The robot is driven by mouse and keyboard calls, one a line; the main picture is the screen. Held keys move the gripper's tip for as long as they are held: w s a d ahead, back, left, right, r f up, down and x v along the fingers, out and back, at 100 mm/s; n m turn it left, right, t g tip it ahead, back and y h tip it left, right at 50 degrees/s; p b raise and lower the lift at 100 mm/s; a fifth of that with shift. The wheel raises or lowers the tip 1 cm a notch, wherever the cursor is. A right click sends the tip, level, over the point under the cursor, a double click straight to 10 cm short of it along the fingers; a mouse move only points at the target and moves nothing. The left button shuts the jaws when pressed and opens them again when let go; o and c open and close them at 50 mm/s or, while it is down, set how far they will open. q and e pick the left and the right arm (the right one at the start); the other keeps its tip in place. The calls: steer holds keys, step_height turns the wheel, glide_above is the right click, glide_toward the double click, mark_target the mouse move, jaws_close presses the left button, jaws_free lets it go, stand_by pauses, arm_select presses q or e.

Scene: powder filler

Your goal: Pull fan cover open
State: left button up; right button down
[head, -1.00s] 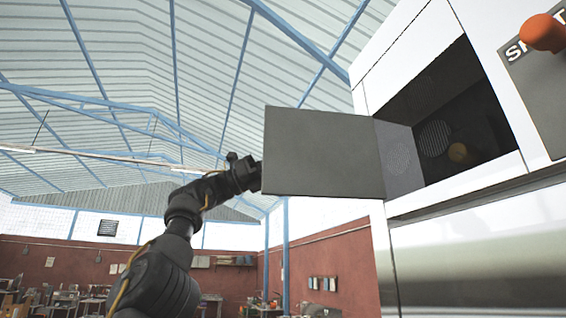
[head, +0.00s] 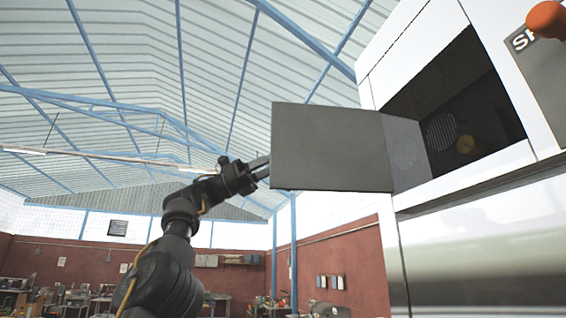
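The fan cover (head: 331,147) is a flat grey panel. It stands swung out to the left of a dark opening (head: 470,90) in the white machine. A round fan grille (head: 441,132) and a dull yellow round part (head: 465,145) show inside the opening. My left gripper (head: 262,170) is at the cover's left edge, with its fingers pointing right. The fingertips meet or pass behind that edge, so their gap and any contact are unclear. My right gripper is not in view.
The white machine body (head: 480,235) fills the right side. An orange knob (head: 546,19) sits on a grey panel at upper right. Open air lies left of the cover. Benches and a red wall (head: 235,285) are far behind.

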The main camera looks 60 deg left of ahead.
arm_select(q)
steer(key=v, duration=0.5)
steer(key=shift+s+a+f, duration=0.15)
steer(key=shift+s, duration=0.05)
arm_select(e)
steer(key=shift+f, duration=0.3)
arm_select(q)
steer(key=shift+w, duration=0.1)
